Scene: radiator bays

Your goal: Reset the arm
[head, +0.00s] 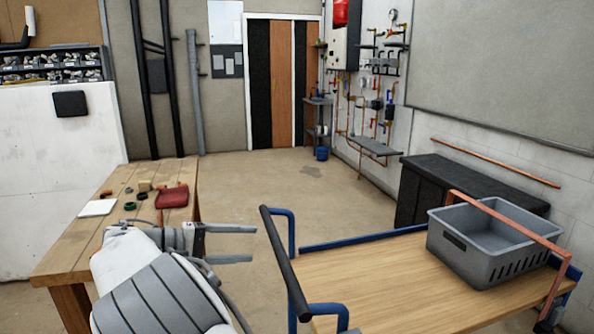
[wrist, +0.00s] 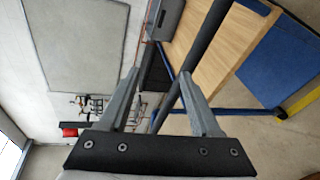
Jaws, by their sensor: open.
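My gripper (head: 231,244) is in the lower middle of the head view, its two fingers pointing right and spread apart. It is open, with nothing between the fingers. In the wrist view my gripper (wrist: 163,95) also shows both fingers apart and empty. My arm reaches up from the bottom of the head view, in front of the wooden workbench's right part. The fingertips are left of the cart's dark push handle (head: 284,262), with a gap in the picture. The handle also runs between and behind the fingers in the wrist view (wrist: 205,45).
The workbench (head: 75,245) at left bears a red item (head: 172,197) and small parts. A black chest (head: 440,180) stands by the right wall. Open floor (head: 270,180) lies beyond.

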